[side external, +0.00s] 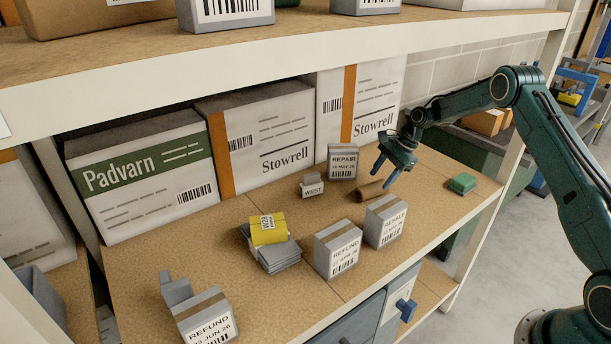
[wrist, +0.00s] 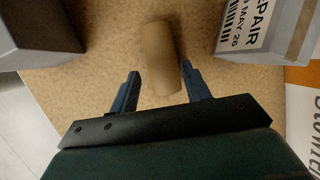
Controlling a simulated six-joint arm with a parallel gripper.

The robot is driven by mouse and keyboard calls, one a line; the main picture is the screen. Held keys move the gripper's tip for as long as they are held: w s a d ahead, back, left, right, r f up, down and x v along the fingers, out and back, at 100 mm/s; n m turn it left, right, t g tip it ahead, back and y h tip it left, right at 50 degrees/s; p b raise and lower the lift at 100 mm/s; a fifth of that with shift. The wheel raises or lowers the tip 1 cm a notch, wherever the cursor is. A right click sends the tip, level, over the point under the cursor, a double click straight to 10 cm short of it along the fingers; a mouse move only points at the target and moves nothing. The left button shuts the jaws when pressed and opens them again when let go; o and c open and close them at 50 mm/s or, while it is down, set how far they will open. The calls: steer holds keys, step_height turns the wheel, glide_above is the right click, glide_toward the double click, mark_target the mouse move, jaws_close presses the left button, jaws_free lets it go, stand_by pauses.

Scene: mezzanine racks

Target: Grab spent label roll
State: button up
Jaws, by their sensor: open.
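The spent label roll is a plain brown cardboard tube (side external: 371,191) lying on the shelf board, between the REPAIR box and the RESALE box. In the wrist view the tube (wrist: 160,58) lies ahead of my gripper, its near end reaching between the fingertips. My gripper (side external: 388,175) is just above the tube in the side view, with its blue fingers pointing down. In the wrist view my gripper (wrist: 160,82) is open, one finger on either side of the tube's near end. I cannot tell whether either finger touches it.
The grey REPAIR box (side external: 343,163) stands behind the tube and the RESALE box (side external: 385,222) in front. A WEST holder (side external: 312,187) is to the left. A green block (side external: 462,183) lies right, with clear board around it.

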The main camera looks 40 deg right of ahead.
mark_target(375, 185)
steer(key=shift+x, duration=2.6)
steer(key=shift+w, duration=0.1)
steer(key=c, duration=0.6)
